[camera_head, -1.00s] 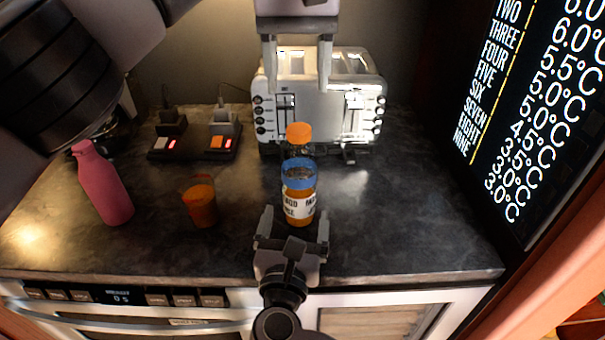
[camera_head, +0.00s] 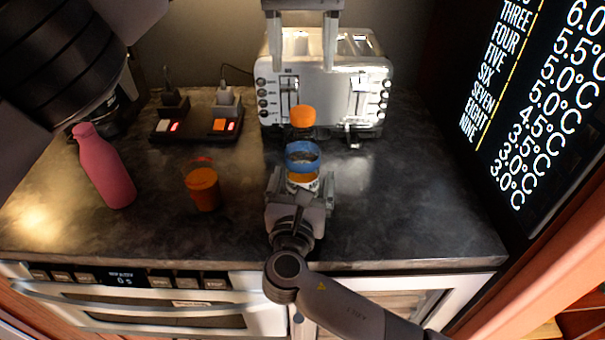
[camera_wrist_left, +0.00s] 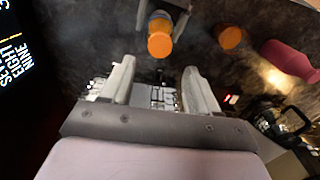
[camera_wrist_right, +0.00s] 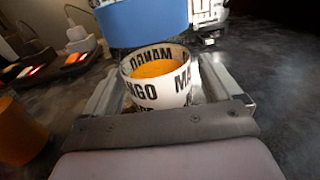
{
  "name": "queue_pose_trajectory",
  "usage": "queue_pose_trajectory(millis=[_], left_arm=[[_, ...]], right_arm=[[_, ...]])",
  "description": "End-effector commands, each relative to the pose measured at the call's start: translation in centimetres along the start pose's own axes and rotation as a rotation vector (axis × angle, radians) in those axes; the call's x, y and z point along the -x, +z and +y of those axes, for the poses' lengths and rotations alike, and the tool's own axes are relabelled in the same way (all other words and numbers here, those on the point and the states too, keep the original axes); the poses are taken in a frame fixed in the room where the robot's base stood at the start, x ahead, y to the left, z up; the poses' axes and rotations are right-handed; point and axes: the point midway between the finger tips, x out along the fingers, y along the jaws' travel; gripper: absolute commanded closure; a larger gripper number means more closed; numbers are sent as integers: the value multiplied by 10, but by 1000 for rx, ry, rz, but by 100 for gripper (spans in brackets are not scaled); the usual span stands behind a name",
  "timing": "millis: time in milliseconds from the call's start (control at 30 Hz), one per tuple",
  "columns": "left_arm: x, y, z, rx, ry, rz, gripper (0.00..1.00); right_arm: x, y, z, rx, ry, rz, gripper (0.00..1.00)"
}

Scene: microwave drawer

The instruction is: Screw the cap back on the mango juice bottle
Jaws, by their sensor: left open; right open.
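The mango juice bottle (camera_head: 303,178) stands upright on the counter, with a blue band (camera_head: 302,155) above its label. Its label (camera_wrist_right: 160,88) and orange juice show in the right wrist view. The orange cap (camera_head: 302,116) sits at the top of the bottle; how tightly it is seated I cannot tell. It also shows in the left wrist view (camera_wrist_left: 160,45). My right gripper (camera_head: 300,182) is open, its fingers on either side of the lower bottle, hiding much of the label. My left gripper (camera_head: 303,68) is open and empty, pointing down above and behind the cap, before the toaster.
A silver toaster (camera_head: 325,100) stands behind the bottle. An orange cup (camera_head: 202,188) and a pink bottle (camera_head: 104,170) stand to the left. A power strip (camera_head: 195,127) with plugs lies behind them. The counter right of the bottle is clear.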

Motion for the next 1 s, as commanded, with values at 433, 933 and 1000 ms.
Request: queue_pose_trajectory(millis=[433,933,1000], left_arm=[[0,0,0,0,0,0,40],[-1,-7,-1,20,5,33,40],[-2,-18,-2,49,11,83,40]], right_arm=[[-20,0,0,0,2,1,8],[-19,0,0,0,1,1,100],[-19,0,0,1,1,1,100]])
